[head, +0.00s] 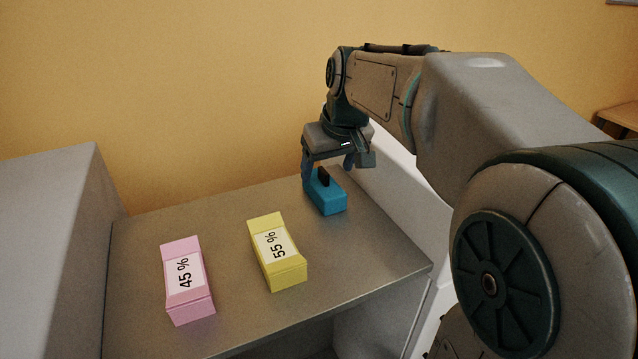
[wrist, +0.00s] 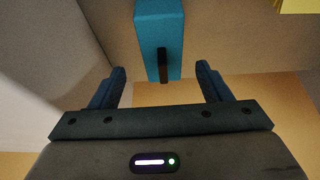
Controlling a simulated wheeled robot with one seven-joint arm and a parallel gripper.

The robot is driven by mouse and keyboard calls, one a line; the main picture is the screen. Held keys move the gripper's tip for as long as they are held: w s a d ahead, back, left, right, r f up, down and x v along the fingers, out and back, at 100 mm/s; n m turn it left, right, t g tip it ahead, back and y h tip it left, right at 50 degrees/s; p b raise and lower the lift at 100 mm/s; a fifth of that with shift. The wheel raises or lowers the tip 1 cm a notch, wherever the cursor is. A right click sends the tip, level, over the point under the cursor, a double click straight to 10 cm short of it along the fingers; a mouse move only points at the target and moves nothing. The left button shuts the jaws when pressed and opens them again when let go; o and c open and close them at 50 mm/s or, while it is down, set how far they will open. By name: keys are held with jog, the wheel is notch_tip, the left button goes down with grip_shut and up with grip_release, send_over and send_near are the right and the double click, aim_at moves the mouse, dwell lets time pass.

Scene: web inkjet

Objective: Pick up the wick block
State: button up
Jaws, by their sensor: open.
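The wick block appears to be the blue block (head: 330,200) with a small black upright piece on top, lying at the back right of the grey counter. In the wrist view the blue block (wrist: 160,28) comes down from the top edge, its black piece near its lower end. My gripper (head: 328,174) is over the far end of the block, pointing down. In the wrist view my gripper (wrist: 161,70) is open, one finger on each side of the block's near end, with gaps on both sides. Whether the fingers are low enough to flank the black piece I cannot tell.
A yellow carton (head: 277,252) marked 55 % and a pink carton (head: 187,281) marked 45 % stand on the counter (head: 230,225) to the left. A yellow wall (head: 180,90) is behind. A grey cabinet (head: 55,240) bounds the left side. The counter between cartons and block is clear.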

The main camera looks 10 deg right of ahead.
aim_at(326, 173)
jog(key=x, duration=0.3)
jog(key=p+x, duration=0.1)
jog(key=x, duration=0.1)
jog(key=shift+s+a+f, duration=0.1)
jog(key=shift+s+a, duration=0.05)
jog(key=shift+s, duration=0.15)
jog(key=c, duration=1.1)
